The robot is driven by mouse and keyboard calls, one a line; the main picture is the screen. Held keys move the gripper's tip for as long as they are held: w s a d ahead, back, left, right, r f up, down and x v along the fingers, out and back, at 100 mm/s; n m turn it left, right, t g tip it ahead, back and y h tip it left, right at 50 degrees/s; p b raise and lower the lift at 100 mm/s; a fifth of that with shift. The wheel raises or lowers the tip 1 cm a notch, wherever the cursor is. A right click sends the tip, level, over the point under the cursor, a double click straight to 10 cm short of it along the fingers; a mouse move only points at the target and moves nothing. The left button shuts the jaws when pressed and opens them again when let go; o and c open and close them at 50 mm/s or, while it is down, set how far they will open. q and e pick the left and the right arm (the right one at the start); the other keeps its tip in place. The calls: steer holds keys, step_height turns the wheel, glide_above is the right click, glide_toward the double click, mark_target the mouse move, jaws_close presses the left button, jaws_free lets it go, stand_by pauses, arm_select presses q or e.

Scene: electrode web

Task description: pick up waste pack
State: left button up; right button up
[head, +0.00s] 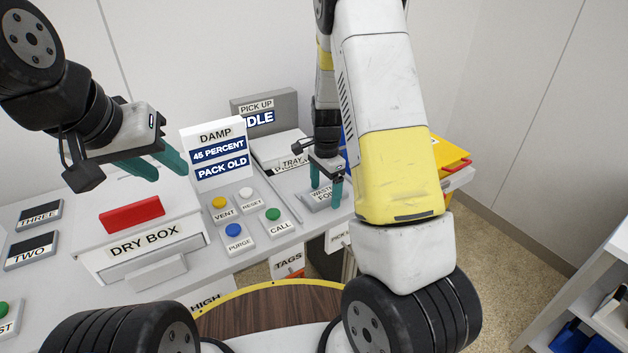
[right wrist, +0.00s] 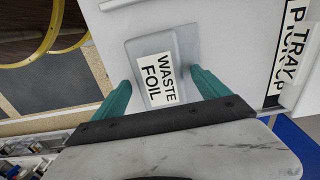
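The waste pack is a flat grey pouch with a white label reading "WASTE FOIL" (right wrist: 187,45), lying on the light tabletop. In the head view the pack (head: 318,203) is partly hidden by my right gripper. My right gripper (head: 326,195) points down over it; its teal fingers (right wrist: 160,92) are open, one on each side of the pack's near end. I cannot tell whether they touch it. My left gripper (head: 155,168) is open and empty, above the dry box at the left.
The dry box (head: 190,243) with a red handle stands at left. A "DAMP" sign panel (head: 214,178) and coloured buttons (head: 273,214) are in the middle. A tray (head: 270,153) lies behind the pack.

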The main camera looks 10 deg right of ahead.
steer(key=c, duration=1.3)
steer(key=shift+r, duration=0.1)
